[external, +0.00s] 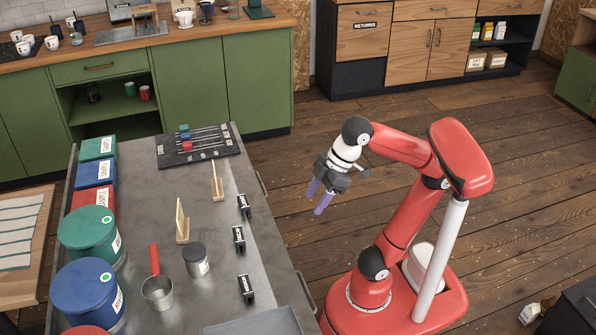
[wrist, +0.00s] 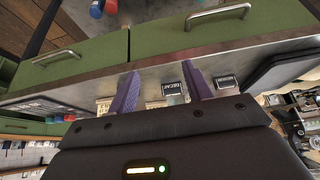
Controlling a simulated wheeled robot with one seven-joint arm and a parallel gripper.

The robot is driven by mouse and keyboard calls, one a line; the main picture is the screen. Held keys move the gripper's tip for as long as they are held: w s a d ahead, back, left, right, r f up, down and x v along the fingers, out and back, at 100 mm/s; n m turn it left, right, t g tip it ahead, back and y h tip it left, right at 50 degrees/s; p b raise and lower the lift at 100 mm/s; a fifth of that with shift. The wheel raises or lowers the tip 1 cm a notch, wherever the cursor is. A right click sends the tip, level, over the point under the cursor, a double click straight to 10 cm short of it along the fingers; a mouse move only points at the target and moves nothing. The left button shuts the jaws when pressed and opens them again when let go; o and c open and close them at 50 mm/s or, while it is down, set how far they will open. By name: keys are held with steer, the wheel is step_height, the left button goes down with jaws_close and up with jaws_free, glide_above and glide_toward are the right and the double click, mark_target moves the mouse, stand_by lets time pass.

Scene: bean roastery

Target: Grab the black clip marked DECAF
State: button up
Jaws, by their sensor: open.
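Three black clips stand in a row along the right side of the steel table. The middle clip (external: 239,239) has a small label too small to read for sure in the external view. In the wrist view a clip between my fingers (wrist: 171,90) seems to read DECAF; it appears to be that middle one. The nearer clip (external: 246,289) also shows in the wrist view (wrist: 226,83), its label unclear. The far clip (external: 244,206) stands beyond. My gripper (external: 316,199), with purple fingers, is open and empty, in the air right of the table, apart from the clips.
The steel table (external: 215,222) also holds two wooden stands (external: 182,222), a dark tin (external: 196,260), a scoop (external: 157,290) and colored canisters (external: 88,291). A grey tray (external: 258,323) lies at the near end, a black board (external: 198,146) at the far end.

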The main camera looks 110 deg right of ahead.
step_height(320, 180, up, 5)
steer(key=m+g+y+p, duration=0.35)
steer(key=m+y, duration=0.25)
steer(key=m, duration=1.2)
glide_toward(239, 232)
step_height(239, 232, up, 4)
steer(key=shift+s+a+f+b, duration=0.1)
steer(key=shift+a+f+b, duration=0.1)
steer(key=shift+f, duration=1.25)
steer(key=shift+a+f+b, duration=0.15)
steer(key=shift+a+f, duration=0.05)
steer(key=shift+f, duration=1.2)
steer(key=x, duration=0.2)
steer(key=b+x, duration=0.1)
steer(key=x, duration=0.2)
steer(key=b+x, duration=0.1)
steer(key=x, duration=0.1)
steer(key=shift+w+a+f, duration=0.2)
steer(key=shift+w+a, duration=0.05)
steer(key=shift+w, duration=0.05)
steer(key=shift+c, duration=0.3)
